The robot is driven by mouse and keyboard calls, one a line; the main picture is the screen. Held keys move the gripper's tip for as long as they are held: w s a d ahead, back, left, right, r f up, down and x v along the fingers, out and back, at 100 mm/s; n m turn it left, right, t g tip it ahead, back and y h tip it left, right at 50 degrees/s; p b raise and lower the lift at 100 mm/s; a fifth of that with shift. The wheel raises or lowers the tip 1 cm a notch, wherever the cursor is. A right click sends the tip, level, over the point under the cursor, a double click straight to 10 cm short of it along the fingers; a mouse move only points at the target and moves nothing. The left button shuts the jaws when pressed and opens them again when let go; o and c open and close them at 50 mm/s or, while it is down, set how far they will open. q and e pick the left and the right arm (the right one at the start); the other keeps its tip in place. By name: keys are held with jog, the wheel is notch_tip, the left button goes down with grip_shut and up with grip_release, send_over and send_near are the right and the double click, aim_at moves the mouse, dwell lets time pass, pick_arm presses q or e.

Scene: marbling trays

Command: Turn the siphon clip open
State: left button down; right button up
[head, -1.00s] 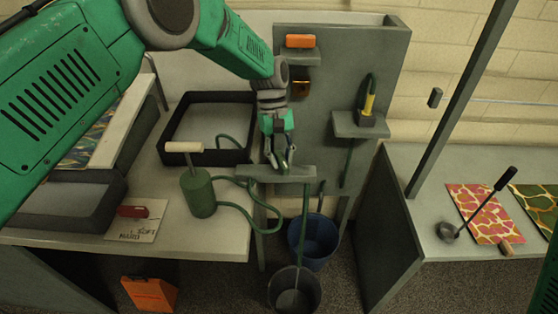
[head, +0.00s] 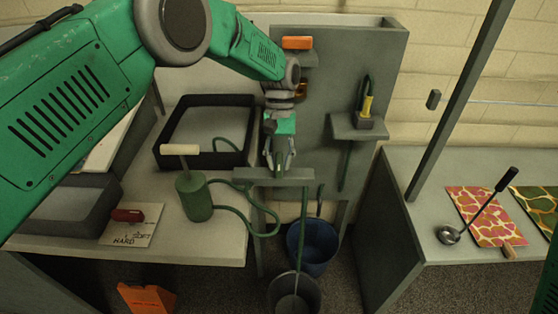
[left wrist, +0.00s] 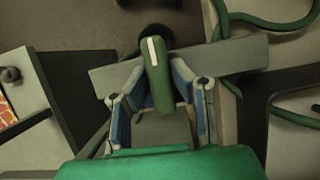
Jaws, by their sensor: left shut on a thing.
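The siphon clip (left wrist: 158,75) is a green lever with a white stripe, seen in the left wrist view at the grey ledge. My left gripper (head: 279,168) points down at the ledge (head: 250,178) and is shut on the clip. In the left wrist view its two fingers (left wrist: 160,98) lie on either side of the lever. The fingers hide most of the clip in the head view. A green hose (head: 303,220) hangs from the ledge into a grey bucket. My right gripper is not in view.
A green hand pump (head: 195,197) with a pale handle stands left on the table, its hose looping toward the ledge. A black-rimmed tray (head: 207,100) lies behind. A blue bucket (head: 316,250) and grey bucket (head: 293,297) stand below. A panel shelf (head: 350,127) is at the right.

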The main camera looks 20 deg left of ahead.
pick_arm(q)
jog(key=shift+s+d+f, duration=0.1)
jog(key=shift+s+d, duration=0.1)
jog(key=shift+s, duration=0.05)
jog(key=c, duration=1.4)
grip_release()
jog(key=shift+c, duration=0.2)
jog(key=shift+s, duration=0.1)
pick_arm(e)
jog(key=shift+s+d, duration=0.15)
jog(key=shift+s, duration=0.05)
pick_arm(q)
jog(key=shift+r, duration=0.2)
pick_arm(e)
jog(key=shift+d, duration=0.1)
pick_arm(q)
jog(key=shift+w+r, duration=0.2)
jog(key=shift+w, duration=0.1)
jog(key=d+v, duration=0.1)
jog(key=v, duration=1)
jog(key=shift+a+r, duration=0.2)
jog(key=shift+a, duration=0.2)
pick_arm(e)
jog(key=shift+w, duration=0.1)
